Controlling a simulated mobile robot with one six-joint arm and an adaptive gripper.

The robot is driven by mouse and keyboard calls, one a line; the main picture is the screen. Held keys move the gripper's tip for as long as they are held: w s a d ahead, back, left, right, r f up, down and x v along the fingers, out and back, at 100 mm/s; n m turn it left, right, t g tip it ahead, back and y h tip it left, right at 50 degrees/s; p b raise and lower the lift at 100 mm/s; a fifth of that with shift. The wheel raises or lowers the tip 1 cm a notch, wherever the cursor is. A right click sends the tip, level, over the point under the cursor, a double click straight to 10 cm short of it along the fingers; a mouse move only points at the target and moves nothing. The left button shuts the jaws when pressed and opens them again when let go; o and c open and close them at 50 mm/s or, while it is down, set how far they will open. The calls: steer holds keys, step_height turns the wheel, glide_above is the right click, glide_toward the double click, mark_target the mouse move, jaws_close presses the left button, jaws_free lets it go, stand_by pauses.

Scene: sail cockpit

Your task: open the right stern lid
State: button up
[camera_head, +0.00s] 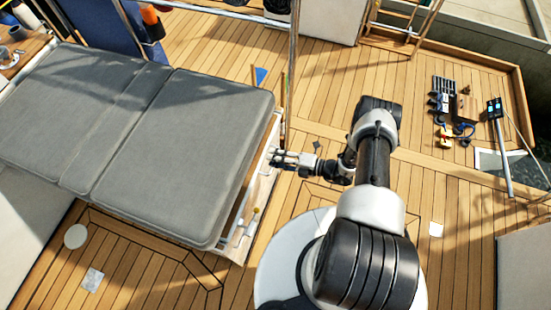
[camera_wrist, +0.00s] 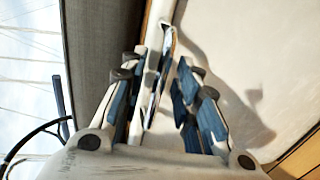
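My gripper (camera_head: 278,158) is at the white end panel (camera_head: 258,203) of the grey-cushioned bench, under the right edge of the cushions. In the wrist view my gripper (camera_wrist: 160,88) has its blue-padded fingers apart, one on each side of a narrow pale bar or handle (camera_wrist: 166,38). I cannot tell whether the pads touch this bar. A broad pale panel (camera_wrist: 235,60) fills the right of the wrist view, with a shadow on it. I cannot tell for certain which part is the right stern lid; no raised lid shows.
The grey cushions (camera_head: 190,150) cover the bench to the left. Small tools (camera_head: 450,115) lie on the deck at the right, by a post with a display (camera_head: 494,108). A thin upright pole (camera_head: 292,70) stands just behind my gripper. The wooden deck (camera_head: 460,220) is mostly clear.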

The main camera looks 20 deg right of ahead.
steer(key=shift+w+a, duration=0.15)
steer(key=shift+a, duration=0.05)
steer(key=shift+c, duration=0.6)
jaws_close()
